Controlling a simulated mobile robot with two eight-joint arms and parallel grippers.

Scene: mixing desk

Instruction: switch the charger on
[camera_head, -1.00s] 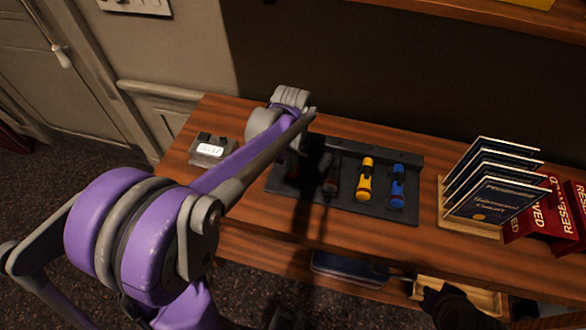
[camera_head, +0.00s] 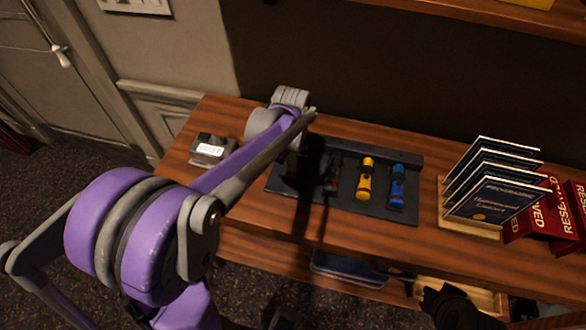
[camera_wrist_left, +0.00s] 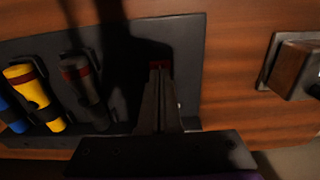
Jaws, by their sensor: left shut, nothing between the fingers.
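The charger (camera_head: 410,216) is a dark grey tray with a raised back strip, lying on the wooden desk. A yellow torch (camera_head: 366,179), a blue torch (camera_head: 397,187) and a dark torch (camera_head: 332,180) lie in it. The charger also shows in the left wrist view (camera_wrist_left: 188,40). My left gripper (camera_wrist_left: 160,68) is shut and empty over the charger's end, beside the dark torch. In the head view my left arm hides the fingertips.
A small grey box with a white label (camera_head: 211,150) stands left of the charger. A rack of dark booklets (camera_head: 490,200) and red "reserved" signs (camera_head: 540,215) stand to the right. A lower shelf (camera_head: 270,262) runs beneath. A dark shape at the bottom right is unclear.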

